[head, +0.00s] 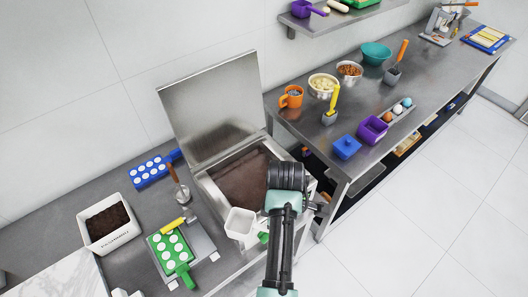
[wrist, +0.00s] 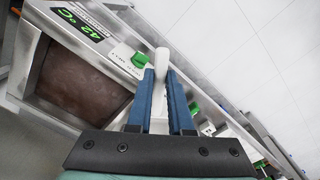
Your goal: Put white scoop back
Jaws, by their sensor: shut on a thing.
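The white scoop (wrist: 162,58) shows in the wrist view as a pale, rounded piece between the blue fingers of my gripper (wrist: 161,76). My gripper is shut on it. The rest of the scoop is largely hidden by the fingers and palm. In the head view my wrist is over the right front side of the open steel chocolate tank (head: 235,185), and the fingers are hidden. A white squarish cup (head: 240,222) shows at the tank's front left corner. I cannot tell whether it is part of the scoop.
The tank's raised lid (head: 212,105) stands behind it. A green knob (wrist: 139,59) is close beside the fingers. A white bin (head: 108,224) and a green mould (head: 170,254) lie left. The right bench holds an orange mug (head: 291,97) and bowls. The floor at right is clear.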

